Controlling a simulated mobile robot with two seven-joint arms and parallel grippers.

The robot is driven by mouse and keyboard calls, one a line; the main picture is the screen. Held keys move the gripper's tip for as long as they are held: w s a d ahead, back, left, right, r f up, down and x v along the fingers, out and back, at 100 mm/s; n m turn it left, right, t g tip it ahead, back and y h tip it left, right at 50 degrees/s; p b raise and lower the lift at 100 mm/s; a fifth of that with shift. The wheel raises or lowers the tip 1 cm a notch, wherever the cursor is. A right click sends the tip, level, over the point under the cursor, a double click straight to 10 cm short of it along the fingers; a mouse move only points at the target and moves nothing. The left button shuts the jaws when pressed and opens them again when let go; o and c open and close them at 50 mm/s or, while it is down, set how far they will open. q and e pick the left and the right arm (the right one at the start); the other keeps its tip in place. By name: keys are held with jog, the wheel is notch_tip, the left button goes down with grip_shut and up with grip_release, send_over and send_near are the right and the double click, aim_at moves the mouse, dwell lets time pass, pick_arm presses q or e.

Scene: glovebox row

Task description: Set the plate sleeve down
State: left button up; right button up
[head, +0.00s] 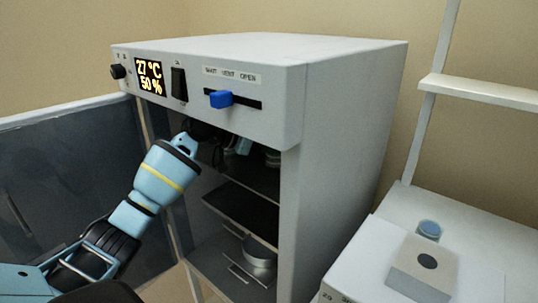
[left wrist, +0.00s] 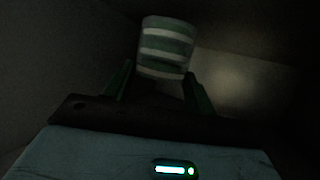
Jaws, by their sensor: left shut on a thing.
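The plate sleeve (left wrist: 167,48) is a banded pale and green cylinder in the left wrist view. It stands roughly upright, slightly tilted in the picture, between the fingers of my left gripper (left wrist: 158,76), which is shut on it. In the head view my left arm reaches into the upper part of the open white cabinet (head: 345,120). The gripper end there is in deep shadow under the control panel, so its fingers and the sleeve are hard to make out. Whether the sleeve's base touches a shelf cannot be told. My right gripper is not in view.
The cabinet's dark middle shelf (head: 240,210) looks bare in front. A round metal pan (head: 260,262) stands below it. The dark glass door (head: 70,180) is open at left. A white bench unit (head: 460,245) with a blue-topped item (head: 429,229) stands at right.

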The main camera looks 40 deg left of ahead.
aim_at(269, 155)
pick_arm(q)
jog(key=shift+f, duration=1.7)
jog(key=shift+f, duration=0.1)
jog(key=o, duration=1.1)
jog(key=shift+c, duration=0.2)
jog(key=v, duration=1.2)
jog(key=shift+b, duration=0.4)
jog(key=shift+s, duration=0.1)
